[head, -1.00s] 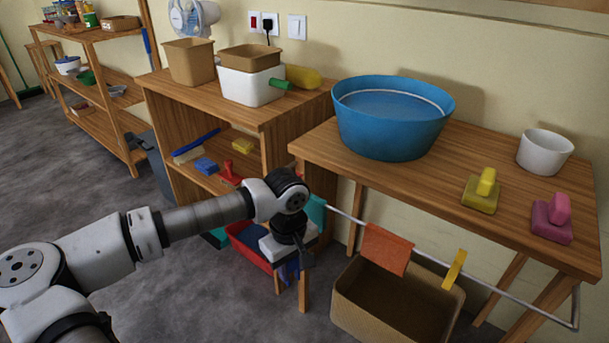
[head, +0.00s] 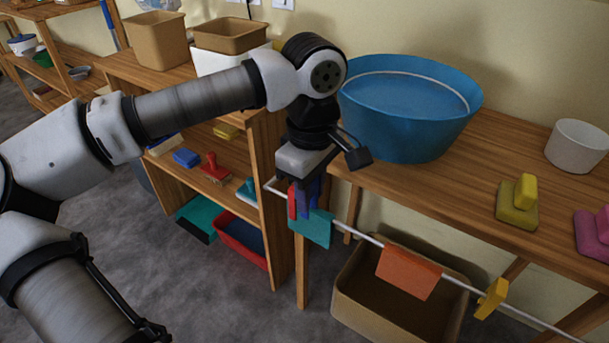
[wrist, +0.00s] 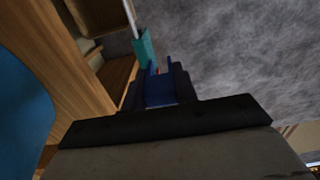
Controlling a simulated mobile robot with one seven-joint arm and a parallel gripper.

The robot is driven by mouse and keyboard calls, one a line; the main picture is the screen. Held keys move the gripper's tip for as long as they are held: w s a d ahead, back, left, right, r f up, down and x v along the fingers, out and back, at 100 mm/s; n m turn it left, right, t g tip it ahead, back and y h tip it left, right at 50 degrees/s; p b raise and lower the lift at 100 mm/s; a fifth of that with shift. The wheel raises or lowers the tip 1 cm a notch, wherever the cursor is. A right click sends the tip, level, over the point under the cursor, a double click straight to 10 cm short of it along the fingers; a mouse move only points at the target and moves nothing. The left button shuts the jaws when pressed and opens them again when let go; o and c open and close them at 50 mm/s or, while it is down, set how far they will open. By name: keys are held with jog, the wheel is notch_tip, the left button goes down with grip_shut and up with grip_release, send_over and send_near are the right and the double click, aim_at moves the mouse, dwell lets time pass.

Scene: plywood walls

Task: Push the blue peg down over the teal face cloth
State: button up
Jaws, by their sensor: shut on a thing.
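The teal face cloth (head: 312,229) hangs over the white rail at its left part; it also shows in the wrist view (wrist: 144,48). My gripper (head: 303,186) points down above the cloth and is shut on the blue peg (head: 308,198). In the wrist view the blue peg (wrist: 160,91) sits between the fingers, its two prongs pointing towards the rail side. The peg's lower end is close to the cloth's top edge; I cannot tell whether they touch. A red piece (head: 292,202) shows just left of the blue peg.
An orange cloth (head: 409,273) and a yellow peg (head: 491,298) are on the white rail (head: 459,283) to the right. A cardboard box (head: 350,306) stands below. The blue tub (head: 405,130) stands on the table close to my gripper. A shelf unit (head: 276,240) is at the left.

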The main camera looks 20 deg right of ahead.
aim_at(319, 210)
jog(key=shift+d, duration=0.2)
jog(key=shift+w+d, duration=0.8)
jog(key=shift+d, duration=0.15)
jog(key=shift+f+b, duration=2)
jog(key=shift+f, duration=0.95)
jog(key=o, duration=1)
